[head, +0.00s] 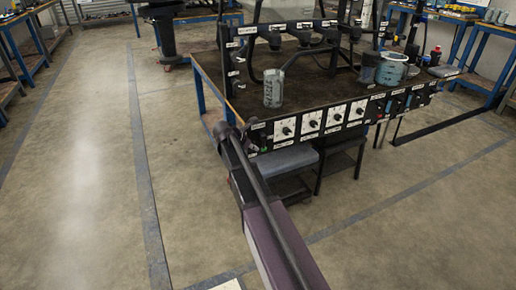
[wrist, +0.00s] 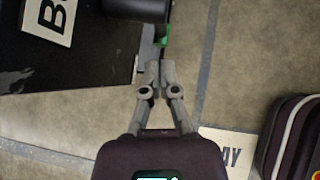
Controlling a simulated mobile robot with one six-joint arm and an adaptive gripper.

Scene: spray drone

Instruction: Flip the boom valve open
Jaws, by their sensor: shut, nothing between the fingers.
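In the wrist view my gripper (wrist: 158,72) is shut and empty, its grey fingertips together. Just beyond the tips is a dark cylindrical part (wrist: 138,9), cut by the top edge, with a small green piece (wrist: 164,42) beside it. I cannot tell whether the fingertips touch either. A white label (wrist: 48,15) reading "BO", cut off by the frame, lies on the black surface at upper left. I cannot tell for sure which part is the boom valve. In the head view my arm reaches the bench's near left corner; its fingers are not clear there.
The bench (head: 225,88) carries a front panel of dials (head: 310,122), a grey cup (head: 273,88) and a blue-white container (head: 391,69). A stool (head: 288,160) stands below. In the wrist view a dark rounded object (wrist: 290,135) is at right. Floor left of the bench is clear.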

